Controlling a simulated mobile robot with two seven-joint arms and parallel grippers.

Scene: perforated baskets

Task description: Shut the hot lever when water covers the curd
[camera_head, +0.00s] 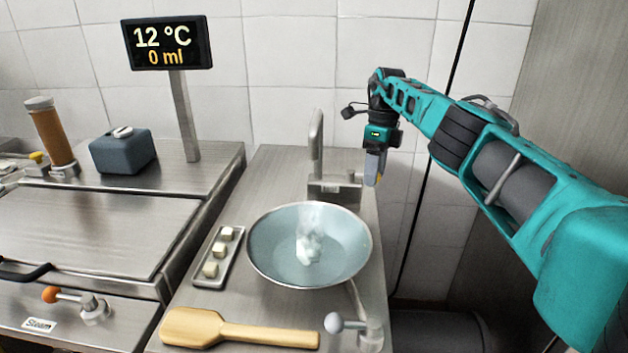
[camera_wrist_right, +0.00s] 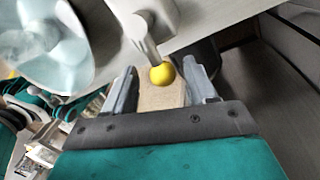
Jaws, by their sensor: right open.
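The wide metal bowl (camera_head: 262,262) stands on the steel counter, with pale blue inside. A white curd lump (camera_head: 310,250) is at its middle, under a faint white plume. I cannot tell whether water covers it. The bowl also shows in the right wrist view (camera_wrist_right: 75,70). A lever with a yellow ball (camera_wrist_right: 162,74) sits between the fingers of my right gripper (camera_wrist_right: 165,88), which is open around it. In the head view, my right gripper (camera_head: 374,168) hangs behind the bowl, right of the spout (camera_head: 316,138). No marking shows which lever is hot. My left gripper is out of view.
A grey-knobbed lever (camera_head: 345,323) stands at the bowl's front right. A wooden paddle (camera_head: 240,333) lies in front. A small tray (camera_head: 205,281) of white cubes is left of the bowl. The display (camera_head: 168,43) reads 12 °C, 0 ml. An orange-knobbed Steam lever (camera_head: 75,298) is front left.

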